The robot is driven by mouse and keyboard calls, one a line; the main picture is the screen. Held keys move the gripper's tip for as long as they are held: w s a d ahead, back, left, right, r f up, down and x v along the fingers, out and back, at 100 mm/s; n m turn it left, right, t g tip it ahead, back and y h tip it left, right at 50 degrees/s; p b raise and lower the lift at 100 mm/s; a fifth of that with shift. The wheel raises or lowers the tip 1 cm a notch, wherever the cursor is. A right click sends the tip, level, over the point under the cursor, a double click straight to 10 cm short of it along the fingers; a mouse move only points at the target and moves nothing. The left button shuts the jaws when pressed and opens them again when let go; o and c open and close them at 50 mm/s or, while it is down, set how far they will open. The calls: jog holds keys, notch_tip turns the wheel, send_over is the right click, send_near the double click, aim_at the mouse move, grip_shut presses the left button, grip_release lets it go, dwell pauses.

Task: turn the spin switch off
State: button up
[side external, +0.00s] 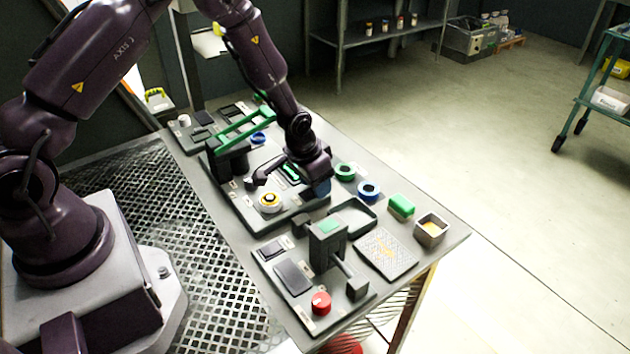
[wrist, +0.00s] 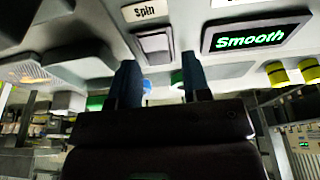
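In the wrist view the spin switch (wrist: 153,43) is a grey rocker in a panel, right beside a white label reading "Spin" (wrist: 145,10). I cannot tell which way it is set. My gripper (wrist: 160,78) is open, its two dark blue fingers apart and nothing visible between them. The fingertips are close to the switch, with no clear contact. In the side external view my gripper (side external: 318,188) is low over the middle panel on the table, and the arm hides the switch there.
A screen reading "Smooth" (wrist: 255,38) is right of the switch. The table (side external: 452,232) holds a green-handled press (side external: 243,131), a white and yellow knob (side external: 269,201), green and blue rings (side external: 369,190), a green block (side external: 401,206), an open box (side external: 431,230) and a red button (side external: 321,302).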

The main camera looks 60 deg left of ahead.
aim_at(299, 200)
jog(key=v, duration=1.3)
jog(key=s+d+r+t, duration=0.1)
jog(key=s+r, duration=0.9)
jog(key=s+d+r+t, duration=0.1)
jog(key=s+d+r, duration=0.1)
jog(key=s+r, duration=0.7)
jog(key=shift+s+d+r+t, duration=0.3)
jog(key=shift+s+r, duration=0.1)
jog(key=shift+s, duration=0.4)
